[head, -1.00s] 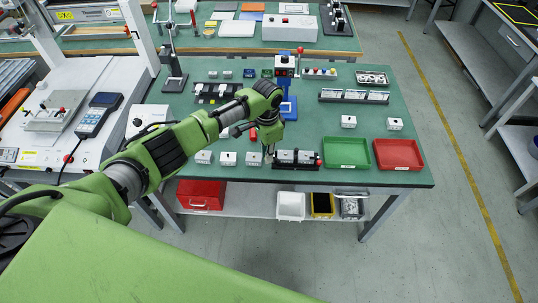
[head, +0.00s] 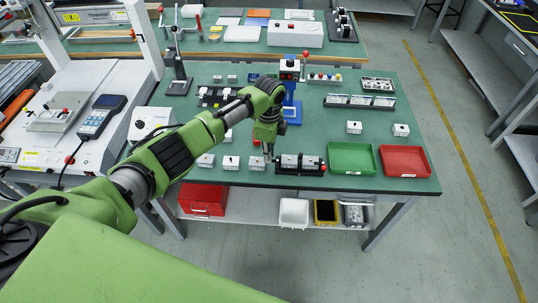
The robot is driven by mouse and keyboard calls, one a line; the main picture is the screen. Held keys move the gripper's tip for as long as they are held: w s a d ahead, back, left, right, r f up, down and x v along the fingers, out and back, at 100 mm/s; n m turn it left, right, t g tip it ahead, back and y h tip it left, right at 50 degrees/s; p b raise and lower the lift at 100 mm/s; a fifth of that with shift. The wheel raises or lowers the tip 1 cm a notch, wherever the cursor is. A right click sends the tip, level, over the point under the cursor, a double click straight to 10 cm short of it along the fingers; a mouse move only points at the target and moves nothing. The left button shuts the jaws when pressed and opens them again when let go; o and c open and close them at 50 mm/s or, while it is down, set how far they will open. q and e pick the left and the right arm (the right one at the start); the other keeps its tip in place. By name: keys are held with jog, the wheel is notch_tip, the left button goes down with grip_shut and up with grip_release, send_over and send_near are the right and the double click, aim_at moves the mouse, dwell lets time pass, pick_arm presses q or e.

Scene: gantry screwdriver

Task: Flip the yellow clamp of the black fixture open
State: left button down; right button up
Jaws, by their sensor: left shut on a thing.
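The black fixture (head: 300,165) lies near the front edge of the green table, with a grey block in it and a red part at its right end. My left gripper (head: 268,155) points down at the fixture's left end. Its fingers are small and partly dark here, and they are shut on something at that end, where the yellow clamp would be. I cannot make out the clamp's yellow colour or its angle; the fingers and their small size in view hide it. My right gripper is not in view.
A green tray (head: 352,172) and a red tray (head: 404,176) stand right of the fixture. Small white blocks (head: 230,162) stand left of it. A blue stand (head: 291,100) is behind my gripper.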

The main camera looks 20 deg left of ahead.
pick_arm(q)
jog(key=shift+w, duration=0.1)
dwell(0.5)
jog(key=c, duration=2)
grip_release()
jog(key=shift+c, duration=0.2)
notch_tip(320, 180, up, 12)
jog(key=shift+d, duration=0.1)
